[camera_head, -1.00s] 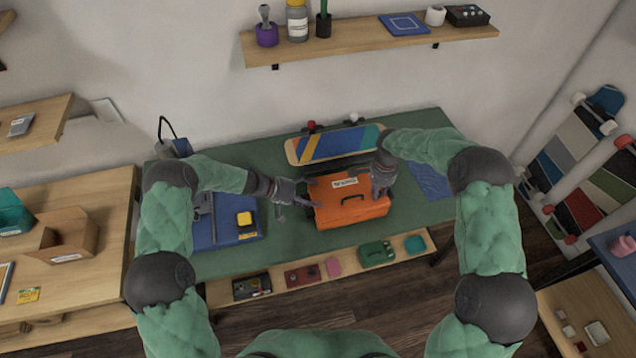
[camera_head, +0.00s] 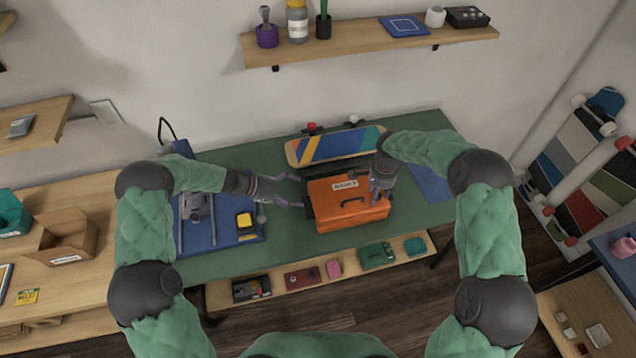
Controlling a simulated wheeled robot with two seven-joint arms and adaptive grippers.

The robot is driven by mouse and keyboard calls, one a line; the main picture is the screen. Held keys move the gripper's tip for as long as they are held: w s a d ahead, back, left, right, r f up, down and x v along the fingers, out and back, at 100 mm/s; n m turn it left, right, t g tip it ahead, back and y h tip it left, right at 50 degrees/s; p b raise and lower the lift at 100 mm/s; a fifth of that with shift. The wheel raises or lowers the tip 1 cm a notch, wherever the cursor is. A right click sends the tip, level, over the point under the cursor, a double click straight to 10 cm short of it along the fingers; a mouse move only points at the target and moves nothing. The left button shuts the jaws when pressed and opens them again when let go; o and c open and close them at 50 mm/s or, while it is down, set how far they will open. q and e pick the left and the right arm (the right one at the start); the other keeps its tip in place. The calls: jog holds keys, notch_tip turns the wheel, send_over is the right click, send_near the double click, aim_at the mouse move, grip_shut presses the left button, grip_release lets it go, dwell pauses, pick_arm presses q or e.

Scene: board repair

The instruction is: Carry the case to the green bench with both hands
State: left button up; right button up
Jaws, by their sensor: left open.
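The orange case (camera_head: 337,216) sits on the green bench (camera_head: 283,240), with a dark handle and a white label on top. My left gripper (camera_head: 299,190) is open at the case's left side. Its fingers are spread and point right towards the case; I cannot tell whether they touch it. My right gripper (camera_head: 377,192) is at the case's back right corner, seen from above. Its fingers are mostly hidden, so its grip on the case is unclear.
A skateboard deck (camera_head: 335,147) lies behind the case. A blue mat (camera_head: 222,238) with a yellow item (camera_head: 244,220) is to the left. A shelf below the bench's front edge holds several small items (camera_head: 377,255). Bare bench lies between mat and case.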

pick_arm(q)
jog(key=v, duration=0.5)
jog(key=shift+a, duration=0.15)
pick_arm(e)
notch_tip(320, 180, up, 12)
dwell(0.7)
